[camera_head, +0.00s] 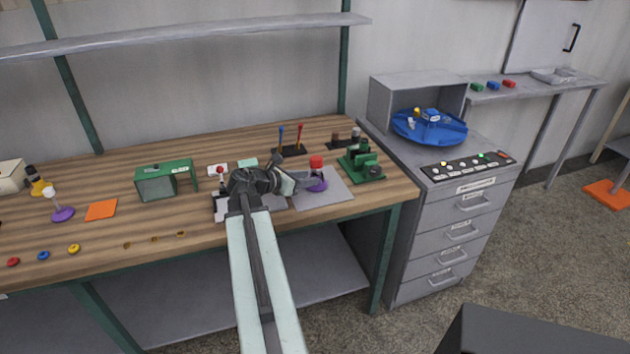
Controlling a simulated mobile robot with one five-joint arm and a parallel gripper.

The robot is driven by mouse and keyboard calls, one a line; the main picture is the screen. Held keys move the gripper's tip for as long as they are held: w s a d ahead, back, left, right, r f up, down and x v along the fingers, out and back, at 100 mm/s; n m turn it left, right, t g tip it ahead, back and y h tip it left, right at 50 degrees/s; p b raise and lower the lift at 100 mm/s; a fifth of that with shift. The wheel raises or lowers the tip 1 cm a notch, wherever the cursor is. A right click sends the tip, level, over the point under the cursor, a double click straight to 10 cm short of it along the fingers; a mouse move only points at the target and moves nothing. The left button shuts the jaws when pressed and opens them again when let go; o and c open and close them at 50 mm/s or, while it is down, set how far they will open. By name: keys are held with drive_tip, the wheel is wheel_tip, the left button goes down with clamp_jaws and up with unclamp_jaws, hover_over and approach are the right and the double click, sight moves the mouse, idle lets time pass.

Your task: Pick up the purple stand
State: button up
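Two purple stands are on the wooden workbench. One purple stand (317,185), with a red top, is on a grey mat (332,195) near the right end. Another purple stand (62,214), with a white top, is at the left beside an orange square. My arm reaches over the bench from below, and my gripper (298,184) is just left of the red-topped stand. It partly hides that stand's left side. I cannot tell whether it touches the stand or how far its fingers are apart.
A green vise-like device (362,165) stands right of the mat. A green box (166,182) is left of my arm. Screwdrivers in a black rack (291,150) stand behind. A grey drawer cabinet (450,225) is at the right. Small coloured rings lie along the front left edge.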

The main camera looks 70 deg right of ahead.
sight(312, 176)
drive_tip(key=b+x, duration=0.1)
drive_tip(key=x, duration=0.4)
drive_tip(key=shift+d+b, duration=0.15)
drive_tip(key=shift+b, duration=0.2)
drive_tip(key=shift+r, duration=0.15)
clamp_jaws()
drive_tip(key=shift+r, duration=0.1)
